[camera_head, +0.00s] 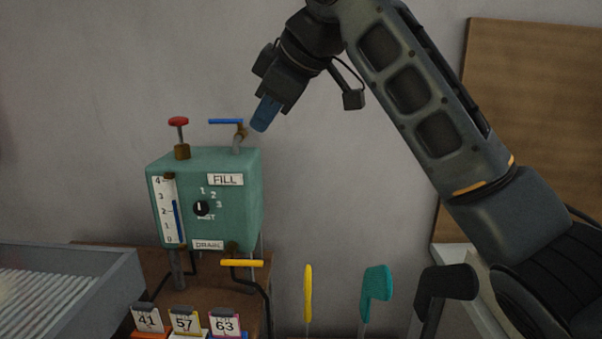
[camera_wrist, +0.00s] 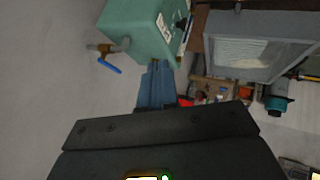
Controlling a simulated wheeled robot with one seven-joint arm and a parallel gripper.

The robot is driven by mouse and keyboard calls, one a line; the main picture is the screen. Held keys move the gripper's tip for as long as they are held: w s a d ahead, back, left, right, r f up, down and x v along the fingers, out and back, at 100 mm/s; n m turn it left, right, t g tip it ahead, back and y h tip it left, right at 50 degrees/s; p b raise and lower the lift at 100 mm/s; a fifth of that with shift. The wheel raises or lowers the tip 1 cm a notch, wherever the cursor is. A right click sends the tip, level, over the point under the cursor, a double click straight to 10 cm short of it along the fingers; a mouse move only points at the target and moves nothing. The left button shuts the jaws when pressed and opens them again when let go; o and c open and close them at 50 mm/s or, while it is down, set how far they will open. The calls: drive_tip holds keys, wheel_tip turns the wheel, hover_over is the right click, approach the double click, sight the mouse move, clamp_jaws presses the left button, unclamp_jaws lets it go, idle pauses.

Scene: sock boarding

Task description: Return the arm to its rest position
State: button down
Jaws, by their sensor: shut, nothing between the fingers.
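My gripper (camera_head: 265,114) has blue fingers and is in the air at the upper middle of the head view, close to the blue fill lever (camera_head: 226,121). It points down and to the left, and its fingers are shut with nothing between them. The blue fingers (camera_wrist: 157,84) also show in the wrist view. The teal machine (camera_head: 237,200) with FILL and DRAIN labels stands below and left of my gripper. I cannot tell whether the fingers touch the valve.
A red knob (camera_head: 178,122) tops the machine, and a yellow drain lever (camera_head: 242,263) is low on its front. A grey tray (camera_head: 110,290) is at lower left. Numbered cards (camera_head: 185,322) and upright yellow, teal (camera_head: 376,283) and black forms stand in front. A wooden board (camera_head: 540,100) is at right.

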drive_tip(key=s+f+m+t+y, duration=0.1)
drive_tip(key=s+f+m+y, duration=0.15)
drive_tip(key=f, duration=0.75)
drive_tip(key=s+f+m+t+y, duration=0.1)
drive_tip(key=f+m, duration=0.2)
drive_tip(key=f, duration=0.6)
drive_tip(key=s+d+f+m+t+h, duration=0.1)
drive_tip(key=s+d+f+m+t, duration=0.2)
drive_tip(key=s+f, duration=0.4)
drive_tip(key=s+d+f+m+t+h, duration=0.1)
drive_tip(key=s+d+f+m+t, duration=0.1)
drive_tip(key=s+d+f+m, duration=0.45)
drive_tip(key=s+d+f+t+h, duration=0.1)
drive_tip(key=s+d+f+h, duration=0.25)
drive_tip(key=s+f, duration=0.4)
drive_tip(key=s+d+r+h, duration=0.1)
drive_tip(key=s+d, duration=0.3)
drive_tip(key=s, duration=0.5)
drive_tip(key=s+d+r+m+h, duration=0.1)
drive_tip(key=s+d+r, duration=0.3)
drive_tip(key=s, duration=0.5)
drive_tip(key=s+d+r+t+h, duration=0.1)
drive_tip(key=s+d+r+h, duration=0.1)
drive_tip(key=s+d, duration=0.4)
drive_tip(key=s+r, duration=0.1)
drive_tip(key=s, duration=0.2)
drive_tip(key=shift+m, duration=0.3)
drive_tip(key=shift+a, duration=0.1)
